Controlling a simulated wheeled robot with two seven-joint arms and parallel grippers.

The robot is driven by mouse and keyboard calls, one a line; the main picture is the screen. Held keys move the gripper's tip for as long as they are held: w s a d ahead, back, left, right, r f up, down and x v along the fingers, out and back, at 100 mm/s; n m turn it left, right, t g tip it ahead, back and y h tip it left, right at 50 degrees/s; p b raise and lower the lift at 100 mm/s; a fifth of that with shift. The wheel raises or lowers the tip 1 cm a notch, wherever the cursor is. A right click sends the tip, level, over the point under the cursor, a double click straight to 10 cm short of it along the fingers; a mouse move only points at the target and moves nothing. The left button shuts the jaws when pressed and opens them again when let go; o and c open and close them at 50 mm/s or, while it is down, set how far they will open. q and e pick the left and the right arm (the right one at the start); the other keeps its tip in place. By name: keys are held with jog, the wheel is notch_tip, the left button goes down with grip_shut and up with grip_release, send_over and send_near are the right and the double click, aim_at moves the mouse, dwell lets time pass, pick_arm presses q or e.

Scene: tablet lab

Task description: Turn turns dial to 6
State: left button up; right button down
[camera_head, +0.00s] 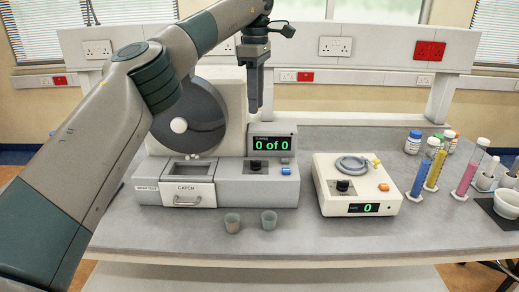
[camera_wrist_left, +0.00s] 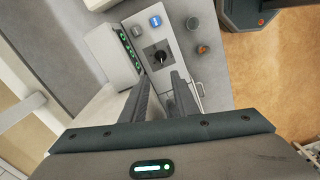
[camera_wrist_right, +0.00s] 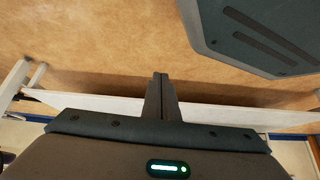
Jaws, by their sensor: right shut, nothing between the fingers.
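The turns dial, a black knob (camera_head: 254,165), sits on the front of the grey tumbler machine (camera_head: 230,190), below a green display (camera_head: 270,143) reading "0 of 0". In the left wrist view the knob (camera_wrist_left: 160,57) is on a dark square plate, just beyond the fingertips. My left gripper (camera_head: 254,108) points down above the display and the dial, apart from both. In its wrist view the left fingers (camera_wrist_left: 163,82) are open with nothing between them. My right gripper (camera_wrist_right: 160,77) is shut and empty over the floor; it is outside the head view.
The catch drawer (camera_head: 187,193) is left. A second device (camera_head: 357,183) reading "0", cylinders and bottles are farther right.

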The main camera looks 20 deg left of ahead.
aim_at(256, 164)
pick_arm(q)
jog(key=shift+s+a+r, duration=0.1)
jog(key=shift+s+r, duration=0.15)
jog(key=shift+f, duration=0.1)
